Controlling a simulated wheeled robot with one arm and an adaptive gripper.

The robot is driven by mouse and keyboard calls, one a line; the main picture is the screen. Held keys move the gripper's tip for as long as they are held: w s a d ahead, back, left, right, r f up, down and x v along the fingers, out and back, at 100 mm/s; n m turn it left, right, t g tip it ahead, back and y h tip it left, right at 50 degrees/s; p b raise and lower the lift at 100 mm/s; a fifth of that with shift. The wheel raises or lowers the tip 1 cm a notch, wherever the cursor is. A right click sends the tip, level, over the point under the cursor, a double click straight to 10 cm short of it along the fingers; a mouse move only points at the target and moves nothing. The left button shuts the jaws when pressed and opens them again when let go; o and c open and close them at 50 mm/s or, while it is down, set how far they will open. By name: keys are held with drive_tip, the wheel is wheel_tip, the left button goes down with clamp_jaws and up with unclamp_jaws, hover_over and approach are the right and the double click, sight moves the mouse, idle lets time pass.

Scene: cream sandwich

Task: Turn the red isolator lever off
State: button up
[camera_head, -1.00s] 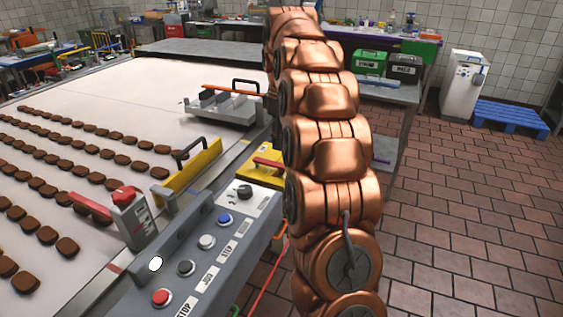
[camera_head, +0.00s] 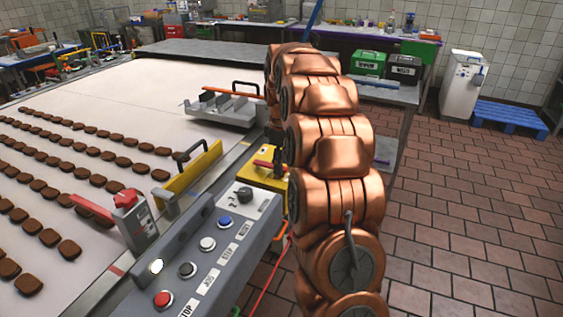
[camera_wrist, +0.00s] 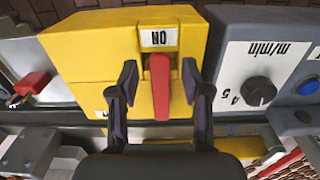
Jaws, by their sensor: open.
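The red isolator lever (camera_wrist: 161,92) is on the front of a yellow box (camera_wrist: 92,58), below a white label reading ON. In the wrist view it hangs straight down the picture from its pivot. My gripper (camera_wrist: 160,80) is open, with one dark fingertip on each side of the lever and a visible gap at both sides. In the head view the yellow box (camera_head: 262,178) stands just beyond the control panel, with the red lever (camera_head: 264,164) at its top. My copper arm hides its right part and most of my gripper there.
A grey control panel (camera_head: 205,262) with buttons and a knob (camera_wrist: 258,92) adjoins the yellow box. A yellow guard with a black handle (camera_head: 190,175) and a red-topped grey unit (camera_head: 133,218) stand along the conveyor (camera_head: 110,95).

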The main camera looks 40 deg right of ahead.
drive_tip(key=shift+f, duration=0.1)
drive_tip(key=shift+c, duration=0.2)
clamp_jaws()
drive_tip(key=shift+a, duration=0.1)
idle(0.4)
